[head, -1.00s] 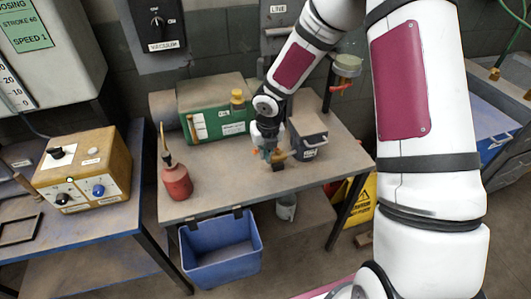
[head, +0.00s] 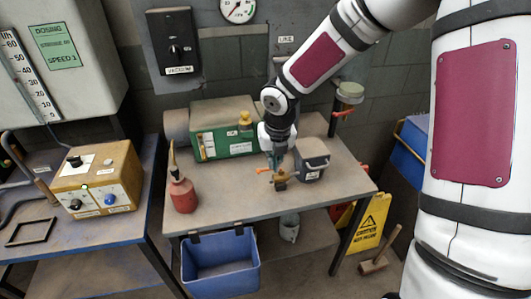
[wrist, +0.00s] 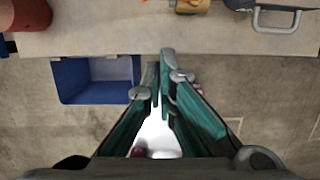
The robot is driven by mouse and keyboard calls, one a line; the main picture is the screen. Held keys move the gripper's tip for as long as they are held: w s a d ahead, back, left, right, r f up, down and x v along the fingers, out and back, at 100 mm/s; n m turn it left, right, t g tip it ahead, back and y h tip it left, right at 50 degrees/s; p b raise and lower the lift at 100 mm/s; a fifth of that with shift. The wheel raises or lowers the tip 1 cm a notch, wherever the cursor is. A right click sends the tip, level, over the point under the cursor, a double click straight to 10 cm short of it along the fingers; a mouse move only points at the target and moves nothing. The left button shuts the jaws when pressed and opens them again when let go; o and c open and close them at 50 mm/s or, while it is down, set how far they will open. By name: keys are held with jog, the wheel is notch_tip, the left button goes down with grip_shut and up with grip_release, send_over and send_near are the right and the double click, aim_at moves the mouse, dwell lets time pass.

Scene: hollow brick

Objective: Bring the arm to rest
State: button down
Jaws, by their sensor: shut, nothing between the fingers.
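My gripper (head: 274,167) hangs over the front middle of the grey workbench (head: 225,200) in the head view. Its teal fingers are together and hold nothing. In the wrist view the gripper (wrist: 163,75) points toward the bench's front edge, with floor seen around the fingers. A small brass fitting (head: 281,181) with an orange part lies on the bench close by the fingertips in the head view. In the wrist view the brass fitting (wrist: 191,6) is beyond the tips, apart from them.
A grey box with a handle (head: 311,162) stands right of the gripper. A red bottle (head: 183,195) and a green box (head: 228,144) stand left and behind. A blue bin (head: 218,265) hangs below the front edge. A yellow caution sign (head: 369,222) stands at right.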

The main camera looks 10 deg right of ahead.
jog(key=s+d+r+m+t+h, duration=0.1)
jog(key=s+d+r+m, duration=0.2)
jog(key=s+r+m, duration=0.45)
jog(key=s+d+r+m+h, duration=0.2)
jog(key=s+r+m, duration=0.3)
jog(key=r+m, duration=0.55)
jog(key=s+a+r+m+t+y, duration=0.1)
jog(key=s+r+m, duration=0.1)
jog(key=s+m, duration=0.5)
jog(key=s+r+m+t+y, duration=0.1)
jog(key=s+r+m+y, duration=0.1)
jog(key=s+m, duration=0.5)
jog(key=r+m, duration=0.1)
jog(key=m, duration=0.2)
jog(key=shift+a+r+m, duration=0.3)
jog(key=shift+a+m, duration=0.1)
jog(key=c, duration=2.4)
grip_release()
